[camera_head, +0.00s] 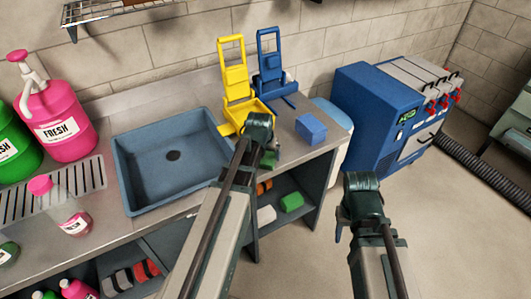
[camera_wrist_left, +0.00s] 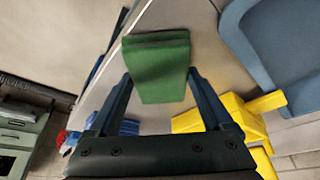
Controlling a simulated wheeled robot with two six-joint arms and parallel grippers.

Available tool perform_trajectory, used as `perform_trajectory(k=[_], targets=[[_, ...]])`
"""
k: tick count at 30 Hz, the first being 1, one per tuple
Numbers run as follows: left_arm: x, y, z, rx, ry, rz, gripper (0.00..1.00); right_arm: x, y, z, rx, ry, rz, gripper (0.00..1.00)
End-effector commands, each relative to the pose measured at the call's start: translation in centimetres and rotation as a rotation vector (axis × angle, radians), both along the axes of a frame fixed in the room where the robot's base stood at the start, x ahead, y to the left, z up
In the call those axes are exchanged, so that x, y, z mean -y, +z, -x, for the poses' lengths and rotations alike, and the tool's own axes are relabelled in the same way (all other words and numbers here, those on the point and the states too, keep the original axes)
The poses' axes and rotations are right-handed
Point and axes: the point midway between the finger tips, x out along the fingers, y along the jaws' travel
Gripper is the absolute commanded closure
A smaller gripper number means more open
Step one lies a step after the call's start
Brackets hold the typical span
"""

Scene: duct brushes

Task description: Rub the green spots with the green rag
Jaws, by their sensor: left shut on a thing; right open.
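My left gripper (camera_head: 263,146) is shut on a folded, block-like green rag (camera_head: 268,159). It is near the counter's right part, in front of the yellow stand. In the left wrist view the rag (camera_wrist_left: 160,68) sits between the two fingers, its dark folded edge facing away from the gripper. My right gripper (camera_head: 361,199) is open and empty over the floor, right of the counter. Its fingers are mostly hidden by its own body. I cannot make out green spots in either view.
A sink (camera_head: 170,155) is set in the metal counter (camera_head: 312,157). Yellow (camera_head: 236,85) and blue (camera_head: 270,65) stands and a blue block (camera_head: 311,129) are on the counter's right. A green folded piece (camera_head: 291,202) lies on the shelf below. A blue machine (camera_head: 373,115) stands beyond.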

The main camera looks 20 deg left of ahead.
Motion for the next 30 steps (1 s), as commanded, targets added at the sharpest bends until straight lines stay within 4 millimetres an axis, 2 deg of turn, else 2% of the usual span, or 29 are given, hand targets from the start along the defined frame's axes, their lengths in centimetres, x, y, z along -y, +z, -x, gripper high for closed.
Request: perform_trajectory(k=[13,23,30], targets=[[2.6,0.2,2.0,0.001,-0.001,-0.001,0.61,0.0,0.2,0.0,0.000,0.000,0.000,0.50],[2.6,0.3,2.0,0.002,0.000,0.000,0.61,0.0,0.3,0.0,0.000,0.000,0.000,0.50],[2.6,2.1,2.0,0.002,0.000,0.000,0.61,0.0,2.1,0.0,0.000,0.000,0.000,0.50]])
